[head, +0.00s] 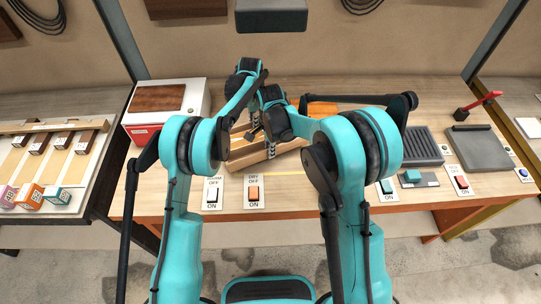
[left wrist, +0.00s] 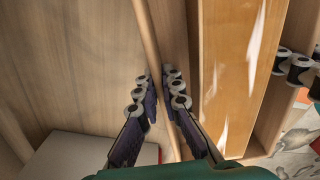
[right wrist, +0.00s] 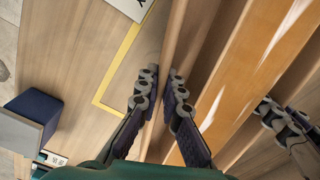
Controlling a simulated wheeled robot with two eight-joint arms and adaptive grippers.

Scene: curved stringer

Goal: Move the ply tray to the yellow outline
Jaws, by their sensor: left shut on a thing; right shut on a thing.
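The ply tray (head: 248,160) is a light wooden tray on the bench, set at an angle and partly hidden by my arms. Glossy orange-brown wood (left wrist: 228,70) lies inside it. My left gripper (left wrist: 160,92) is shut on one thin wall of the tray (left wrist: 150,35). My right gripper (right wrist: 160,88) is shut on the opposite thin wall (right wrist: 176,40). In the head view my left gripper (head: 254,132) is mostly hidden, and my right gripper (head: 270,149) is at the near wall. The yellow outline (right wrist: 126,50) shows on the bench beside the tray in the right wrist view.
A red and white box with a brown top (head: 158,98) stands left of the tray. A ribbed dark block (head: 424,146) and a grey plate (head: 478,148) are at the right. Rocker switches (head: 253,193) line the bench's front edge. A side table (head: 20,165) holds small blocks.

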